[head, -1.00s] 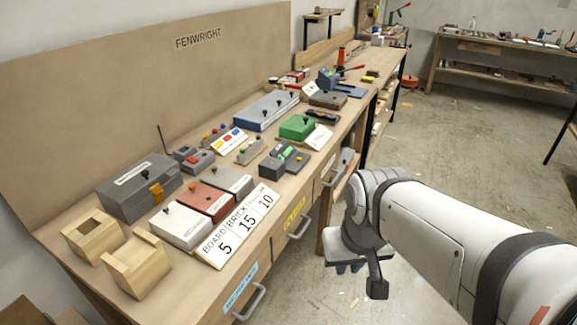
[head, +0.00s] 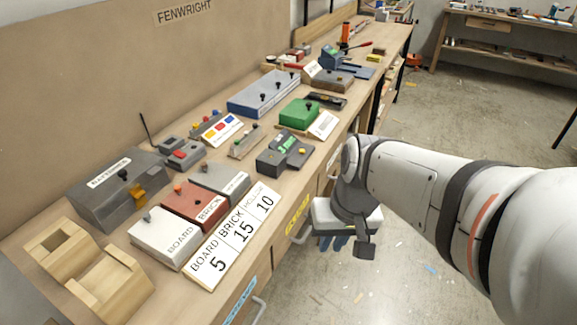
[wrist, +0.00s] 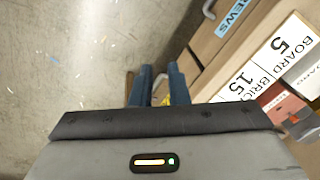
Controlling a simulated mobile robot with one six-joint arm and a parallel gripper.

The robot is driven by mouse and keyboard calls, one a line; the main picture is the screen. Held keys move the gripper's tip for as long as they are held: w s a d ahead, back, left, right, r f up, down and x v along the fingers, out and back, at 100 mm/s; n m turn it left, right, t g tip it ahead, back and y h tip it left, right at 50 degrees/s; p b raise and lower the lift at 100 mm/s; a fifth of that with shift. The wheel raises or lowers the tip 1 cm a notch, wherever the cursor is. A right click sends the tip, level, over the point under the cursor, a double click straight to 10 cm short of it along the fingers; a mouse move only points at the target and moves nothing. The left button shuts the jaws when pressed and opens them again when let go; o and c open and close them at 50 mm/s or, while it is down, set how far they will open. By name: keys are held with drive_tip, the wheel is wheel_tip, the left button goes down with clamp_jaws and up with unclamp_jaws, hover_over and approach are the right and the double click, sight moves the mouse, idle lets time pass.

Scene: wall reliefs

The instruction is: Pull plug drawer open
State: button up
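The drawer with the yellow label (head: 297,214) is in the bench front, left of my gripper in the head view. Its label text is too small to read surely. Its grey bar handle (head: 301,235) is partly covered by my gripper. The drawer looks closed, flush with the bench front. My gripper (head: 334,243) points down in front of the bench, just right of that handle. Its blue fingers also show in the wrist view (wrist: 160,82), with a gap between them. A bit of yellow shows behind the fingers there. I see nothing held.
A drawer with a blue label (head: 240,302) and its own handle (head: 258,311) is nearer on the left; the wrist view shows this label (wrist: 236,14) too. Boxes and a number board (head: 233,236) stand on the bench top.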

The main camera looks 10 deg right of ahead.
wheel_tip(320, 180, down, 9)
drive_tip(key=w+a+m+g+y+b, duration=0.1)
drive_tip(key=w+y+b, duration=0.15)
drive_tip(key=b, duration=0.35)
drive_tip(key=m+t+y+b, duration=0.6)
drive_tip(key=t+y+b, duration=0.3)
drive_tip(key=b, duration=0.8)
approach(308, 229)
drive_tip(key=f+x, duration=0.1)
drive_tip(key=x, duration=0.2)
drive_tip(key=b+x, duration=0.1)
drive_tip(key=x, duration=0.6)
drive_tip(key=shift+r, duration=0.2)
clamp_jaws()
